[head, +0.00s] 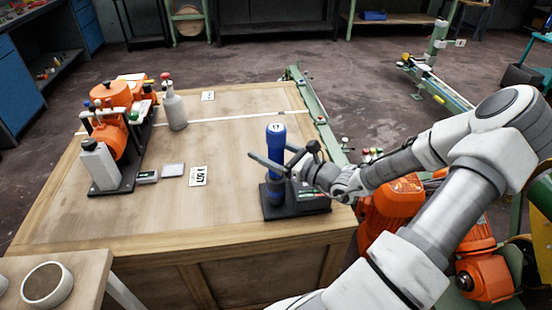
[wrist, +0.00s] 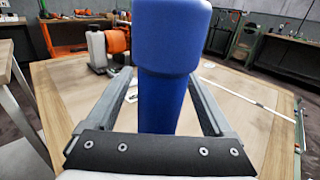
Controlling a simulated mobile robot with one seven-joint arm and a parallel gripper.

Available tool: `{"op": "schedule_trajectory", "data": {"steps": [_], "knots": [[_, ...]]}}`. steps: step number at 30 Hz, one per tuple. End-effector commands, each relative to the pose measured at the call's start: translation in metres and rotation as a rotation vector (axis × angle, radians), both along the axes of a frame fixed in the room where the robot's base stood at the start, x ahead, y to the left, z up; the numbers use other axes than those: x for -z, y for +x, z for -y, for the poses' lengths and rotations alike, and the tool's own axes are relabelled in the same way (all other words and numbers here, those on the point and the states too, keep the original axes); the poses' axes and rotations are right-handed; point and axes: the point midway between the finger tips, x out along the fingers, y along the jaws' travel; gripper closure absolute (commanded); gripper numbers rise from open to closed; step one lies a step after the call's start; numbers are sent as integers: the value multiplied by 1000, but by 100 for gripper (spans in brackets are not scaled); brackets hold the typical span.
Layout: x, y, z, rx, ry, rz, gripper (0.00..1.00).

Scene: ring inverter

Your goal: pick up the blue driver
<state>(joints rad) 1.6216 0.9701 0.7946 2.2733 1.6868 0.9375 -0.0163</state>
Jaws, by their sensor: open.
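The blue driver (head: 275,146) stands upright in a black stand (head: 300,204) near the front right of the wooden crate table. Its top bears a small white round mark. My gripper (head: 268,158) is at the driver's height, with its fingers on either side of the blue body. In the wrist view the driver (wrist: 168,75) rises between the two open fingers of my gripper (wrist: 160,100). Gaps show on both sides there, a narrower one on the left, so the fingers look apart from it. The driver's lower end is hidden in the wrist view.
A green rail (head: 318,115) runs along the right edge. Orange motors (head: 395,205) stand below my arm.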

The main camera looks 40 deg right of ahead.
Motion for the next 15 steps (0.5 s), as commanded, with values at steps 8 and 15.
{"op": "schedule_trajectory", "data": {"steps": [8, 15], "knots": [[0, 4, -1, 0, 0, 0, 14], [0, 4, -1, 0, 0, 0, 55]]}}
